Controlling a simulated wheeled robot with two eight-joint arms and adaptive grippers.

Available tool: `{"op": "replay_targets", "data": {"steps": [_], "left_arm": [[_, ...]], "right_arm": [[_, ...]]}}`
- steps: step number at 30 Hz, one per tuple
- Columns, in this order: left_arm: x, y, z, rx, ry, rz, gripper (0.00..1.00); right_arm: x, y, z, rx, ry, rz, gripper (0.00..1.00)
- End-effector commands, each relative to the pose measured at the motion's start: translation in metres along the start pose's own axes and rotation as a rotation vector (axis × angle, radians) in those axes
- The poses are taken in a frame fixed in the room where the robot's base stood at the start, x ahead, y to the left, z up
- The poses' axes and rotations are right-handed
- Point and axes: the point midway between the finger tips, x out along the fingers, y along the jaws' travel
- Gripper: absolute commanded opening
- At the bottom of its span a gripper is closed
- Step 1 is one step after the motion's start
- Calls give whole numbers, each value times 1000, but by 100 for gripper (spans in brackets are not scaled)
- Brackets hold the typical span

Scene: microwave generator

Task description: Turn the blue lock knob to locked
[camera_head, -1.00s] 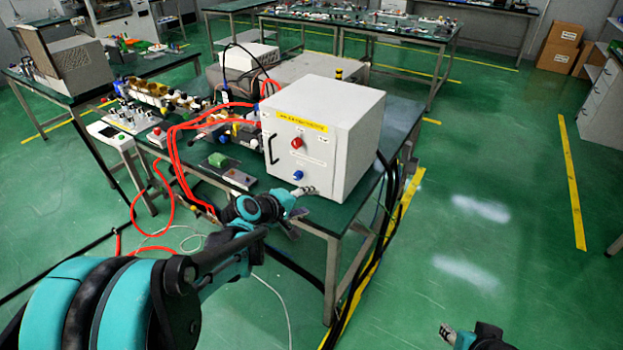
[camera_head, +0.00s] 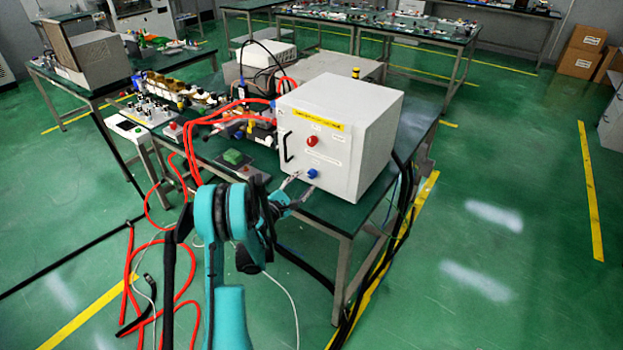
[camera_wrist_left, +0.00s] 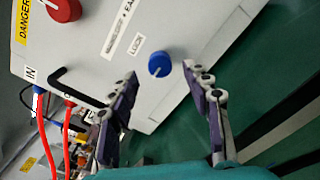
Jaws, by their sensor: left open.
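The blue lock knob (camera_head: 312,173) is on the lower front face of the white generator box (camera_head: 362,150). In the left wrist view the blue knob (camera_wrist_left: 159,64) sits beside a label reading LOCK, with a pale pointer line across its face. My left gripper (camera_head: 297,185) is open in front of the lower front face. In the left wrist view its two fingers (camera_wrist_left: 165,88) are spread wide, with the knob ahead between their directions and apart from both. Nothing is between the fingers. My right gripper is not in the present views.
A red knob (camera_head: 312,141) is above the blue one, with a black handle (camera_head: 287,147) to its left. Red cables (camera_head: 215,118) run from the box's left side.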

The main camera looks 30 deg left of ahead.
Motion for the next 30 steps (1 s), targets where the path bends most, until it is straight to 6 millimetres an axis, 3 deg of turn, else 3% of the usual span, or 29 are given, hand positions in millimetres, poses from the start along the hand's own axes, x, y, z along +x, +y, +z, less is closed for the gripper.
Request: {"op": "replay_targets", "data": {"steps": [3,8,18,20,24,30], "left_arm": [[21,-2,-1,1,-2,-2,49],[38,-1,-1,2,0,-1,49],[44,0,0,2,0,-1,49],[44,0,0,2,0,-1,36],[44,0,0,3,0,-1,0],[44,0,0,6,0,-2,0]], "right_arm": [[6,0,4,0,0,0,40],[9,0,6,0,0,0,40],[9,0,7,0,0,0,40],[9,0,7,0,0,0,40],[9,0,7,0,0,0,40],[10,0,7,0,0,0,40]]}}
